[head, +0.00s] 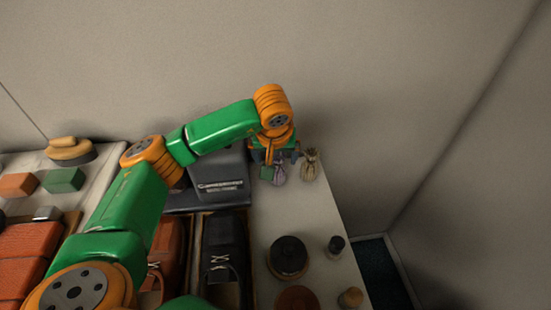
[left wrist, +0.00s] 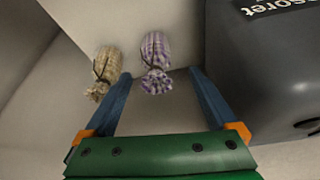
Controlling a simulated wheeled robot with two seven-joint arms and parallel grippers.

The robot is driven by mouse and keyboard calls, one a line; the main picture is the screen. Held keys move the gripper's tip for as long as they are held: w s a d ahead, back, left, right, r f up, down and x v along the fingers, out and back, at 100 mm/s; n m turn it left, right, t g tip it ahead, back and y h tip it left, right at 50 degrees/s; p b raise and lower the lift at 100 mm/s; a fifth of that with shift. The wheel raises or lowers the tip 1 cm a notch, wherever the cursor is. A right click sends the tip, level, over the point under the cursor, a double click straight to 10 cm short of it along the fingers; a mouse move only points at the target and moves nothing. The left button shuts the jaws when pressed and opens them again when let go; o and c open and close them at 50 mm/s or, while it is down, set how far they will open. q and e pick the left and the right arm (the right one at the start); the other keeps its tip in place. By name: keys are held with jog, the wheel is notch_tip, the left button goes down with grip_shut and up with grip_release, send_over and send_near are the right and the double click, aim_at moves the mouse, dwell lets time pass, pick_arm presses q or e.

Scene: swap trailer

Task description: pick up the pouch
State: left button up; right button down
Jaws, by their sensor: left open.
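A purple-and-white striped pouch (head: 279,174) stands at the far end of the pale table, partly hidden by my left gripper in the head view. It also shows in the left wrist view (left wrist: 155,62), tied at its neck, ahead of and between the finger lines. A tan pouch (head: 310,165) stands just to its right; in the left wrist view it (left wrist: 105,72) lies left of the striped one. My left gripper (head: 276,158) is over the striped pouch. In the left wrist view its blue fingers (left wrist: 157,80) are apart, with nothing clearly held. My right gripper is not in view.
A dark grey case (head: 222,180) with white lettering stands close beside the left gripper. Dark round tin (head: 288,257), small dark jar (head: 336,246) and brown shoes (head: 167,255) are nearer. The wall is close behind. Bare table lies between pouches and tin.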

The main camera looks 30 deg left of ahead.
aim_at(278, 166)
pick_arm(q)
jog(key=x, duration=0.4)
jog(key=d+x, duration=0.1)
jog(key=x, duration=0.1)
jog(key=shift+a+f+p, duration=0.1)
jog(key=shift+f+p, duration=0.3)
jog(key=shift+f, duration=0.05)
jog(key=shift+s+r, duration=0.1)
jog(key=c, duration=1.4)
